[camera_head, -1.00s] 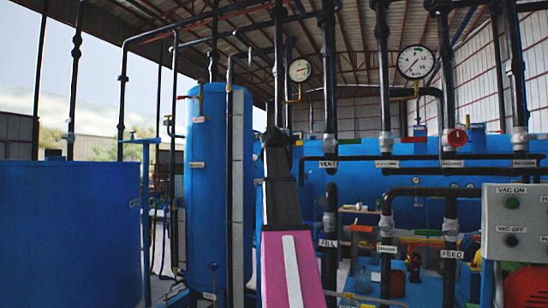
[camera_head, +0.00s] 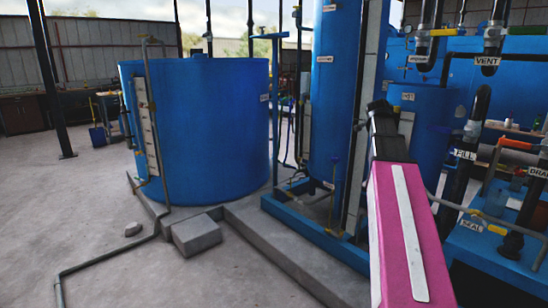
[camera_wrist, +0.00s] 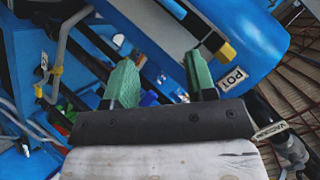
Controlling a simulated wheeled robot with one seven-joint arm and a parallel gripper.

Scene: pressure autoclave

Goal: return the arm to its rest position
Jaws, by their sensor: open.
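My arm, a pink link with a white strip and a dark far end, reaches up from the bottom right of the head view. My gripper shows in the wrist view, its two green fingers apart and nothing between them (camera_wrist: 161,82). In the head view the gripper cannot be told apart from the dark end of the arm. In the wrist view a blue vessel with a "POT" label (camera_wrist: 255,45) lies beyond the fingers, tilted in the picture. I cannot tell how near the fingers are to it.
A tall blue cylinder (camera_head: 338,95) stands just left of my arm, and a wide blue tank (camera_head: 215,130) further left. Labelled pipes, such as the FILL pipe (camera_head: 478,115), stand to the right. A concrete block (camera_head: 196,235) lies by the plinth. Floor at the left is open.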

